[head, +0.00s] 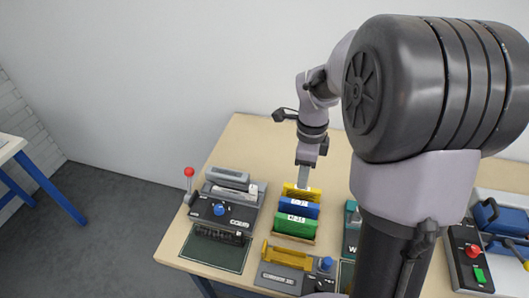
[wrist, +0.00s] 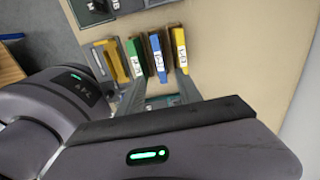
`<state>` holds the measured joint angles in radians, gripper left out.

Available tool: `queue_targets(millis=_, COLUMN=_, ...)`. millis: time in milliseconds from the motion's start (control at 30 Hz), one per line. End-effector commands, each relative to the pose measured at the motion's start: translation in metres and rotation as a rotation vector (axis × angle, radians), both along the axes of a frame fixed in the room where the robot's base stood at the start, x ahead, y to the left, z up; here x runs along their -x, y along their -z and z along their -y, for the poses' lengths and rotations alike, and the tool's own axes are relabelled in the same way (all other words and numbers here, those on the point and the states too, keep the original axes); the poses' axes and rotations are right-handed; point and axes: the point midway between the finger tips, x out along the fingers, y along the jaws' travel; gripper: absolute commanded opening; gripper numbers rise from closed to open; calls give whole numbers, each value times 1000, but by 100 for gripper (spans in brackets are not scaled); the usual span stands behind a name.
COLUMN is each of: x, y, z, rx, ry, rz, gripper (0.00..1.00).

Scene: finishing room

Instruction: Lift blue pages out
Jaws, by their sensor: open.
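The blue pages (head: 299,207) stand on edge in a small wooden rack (head: 295,239), between yellow pages (head: 302,191) behind and green pages (head: 294,223) in front. Each block bears a white label. In the wrist view the blue pages (wrist: 158,57) stand between the green (wrist: 137,58) and yellow (wrist: 179,50) ones. My gripper (head: 304,184) is above the rear of the rack, pointing down. Contact with the pages cannot be told.
A grey machine with a blue knob (head: 219,209) and a red-topped lever (head: 189,173) stands left of the rack. Teal equipment (head: 351,232) is close on the right. The table behind the rack is clear.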

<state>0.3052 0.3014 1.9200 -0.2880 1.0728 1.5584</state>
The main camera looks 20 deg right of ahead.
Motion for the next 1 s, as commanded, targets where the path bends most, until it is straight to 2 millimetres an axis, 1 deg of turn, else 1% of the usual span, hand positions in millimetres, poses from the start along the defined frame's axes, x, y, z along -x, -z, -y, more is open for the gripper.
queue_targets(millis=67, x=0, y=11, z=2, rx=0, ry=15, rz=-6, gripper=42)
queue_targets(millis=300, x=1, y=85, z=1, rx=-2, ry=14, rz=-8, gripper=42)
queue_targets(millis=400, x=1, y=109, z=1, rx=-1, ry=13, rz=-7, gripper=42)
queue_targets(millis=500, x=1, y=122, z=1, rx=0, ry=13, rz=-6, gripper=42)
queue_targets(millis=667, x=-1, y=135, z=1, rx=0, ry=12, rz=-4, gripper=42)
queue_targets(millis=800, x=-5, y=165, z=0, rx=-1, ry=12, rz=-5, gripper=42)
queue_targets(millis=867, x=-4, y=175, z=0, rx=-2, ry=12, rz=-6, gripper=42)
queue_targets(millis=900, x=-5, y=178, z=0, rx=0, ry=12, rz=-4, gripper=42)
queue_targets(millis=1000, x=-5, y=176, z=0, rx=0, ry=12, rz=-4, gripper=42)
